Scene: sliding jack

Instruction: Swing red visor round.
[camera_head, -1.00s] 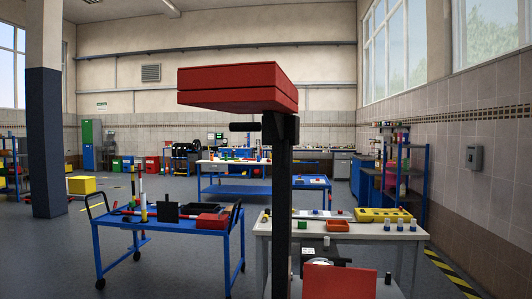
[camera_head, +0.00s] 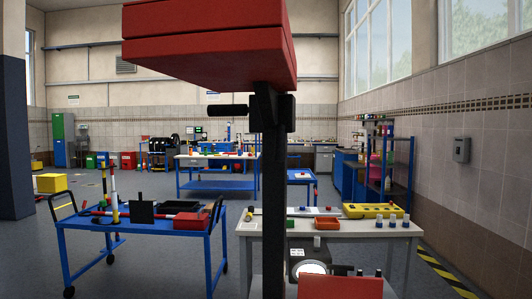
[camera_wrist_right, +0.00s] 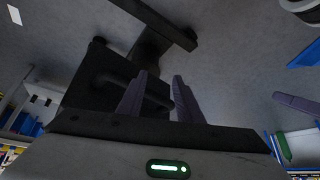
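A thick two-layer red slab, seemingly the red visor (camera_head: 205,50), sits high in the head view on a dark upright post (camera_head: 273,200). A short black bar handle (camera_head: 228,111) juts left from the post's top, under the slab. Neither gripper shows in the head view. In the right wrist view, my right gripper (camera_wrist_right: 160,80) has its two purple-grey fingers apart. A dark box-like part (camera_wrist_right: 95,85) with a rounded dark bar (camera_wrist_right: 112,79) lies beyond the fingers; I cannot tell whether they touch it. The red slab is not recognisable there.
A red panel (camera_head: 340,287) stands low in front, right of the post. A blue trolley (camera_head: 140,226) with tools is at left. A pale workbench (camera_head: 370,230) with small items stands behind the post.

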